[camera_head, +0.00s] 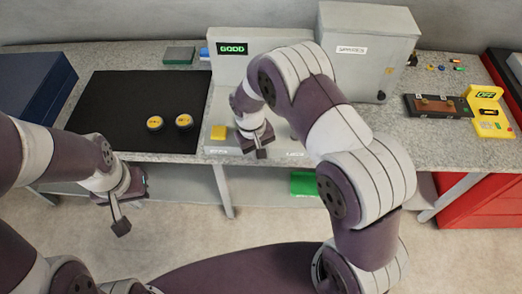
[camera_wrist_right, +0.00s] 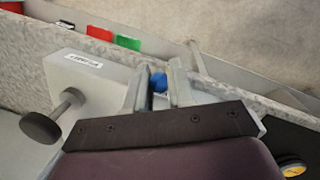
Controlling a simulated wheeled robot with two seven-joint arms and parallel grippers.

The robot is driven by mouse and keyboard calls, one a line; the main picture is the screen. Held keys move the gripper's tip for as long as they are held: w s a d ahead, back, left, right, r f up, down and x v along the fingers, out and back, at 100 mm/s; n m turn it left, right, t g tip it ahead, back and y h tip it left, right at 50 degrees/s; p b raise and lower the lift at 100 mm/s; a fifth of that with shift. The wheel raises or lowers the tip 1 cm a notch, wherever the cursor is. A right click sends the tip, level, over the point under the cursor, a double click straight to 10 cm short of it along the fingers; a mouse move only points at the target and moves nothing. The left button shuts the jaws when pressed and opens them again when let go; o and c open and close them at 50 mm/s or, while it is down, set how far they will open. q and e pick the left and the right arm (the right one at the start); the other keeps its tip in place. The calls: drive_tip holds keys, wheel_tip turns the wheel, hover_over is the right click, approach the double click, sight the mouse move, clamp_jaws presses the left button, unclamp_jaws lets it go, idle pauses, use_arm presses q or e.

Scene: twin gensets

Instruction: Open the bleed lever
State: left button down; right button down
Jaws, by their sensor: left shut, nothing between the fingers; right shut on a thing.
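My right gripper (camera_head: 262,153) is low over the front of the pale bench unit with the GOOD display (camera_head: 231,49). In the right wrist view its fingers (camera_wrist_right: 160,88) are shut on a small blue piece (camera_wrist_right: 159,82), mostly hidden between them. I cannot tell for sure that this piece is the bleed lever. A metal rod with a dark round knob (camera_wrist_right: 42,127) stands out from the pale unit (camera_wrist_right: 85,90), apart from the fingers. My left gripper (camera_head: 121,227) is shut and empty, in front of the bench edge.
A black mat (camera_head: 115,95) holds two yellow-topped black discs (camera_head: 155,123) (camera_head: 184,121). A grey cabinet (camera_head: 390,65) stands behind my right arm. A yellow OFF device (camera_head: 488,105) is at right. A green bin (camera_head: 304,184) is below.

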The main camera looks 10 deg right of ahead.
drive_tip(key=c, duration=1)
unclamp_jaws()
drive_tip(key=r, duration=0.4)
drive_tip(key=a+r, duration=0.1)
drive_tip(key=r, duration=0.3)
drive_tip(key=w+r+p, duration=0.1)
drive_tip(key=r, duration=0.3)
drive_tip(key=shift+w+a+r, duration=0.1)
drive_tip(key=shift+a+r, duration=0.2)
drive_tip(key=shift+a, duration=0.05)
drive_tip(key=shift+w, duration=0.1)
drive_tip(key=s+d+r+t, duration=0.1)
drive_tip(key=s+d, duration=0.1)
drive_tip(key=s, duration=0.3)
drive_tip(key=s+d+r+m+y, duration=0.1)
drive_tip(key=s+d, duration=0.2)
drive_tip(key=s, duration=0.2)
drive_tip(key=s+d+r+m+t, duration=0.1)
drive_tip(key=s+d, duration=0.2)
drive_tip(key=s, duration=0.2)
drive_tip(key=shift+s+d+t, duration=0.15)
drive_tip(key=shift+t, duration=0.15)
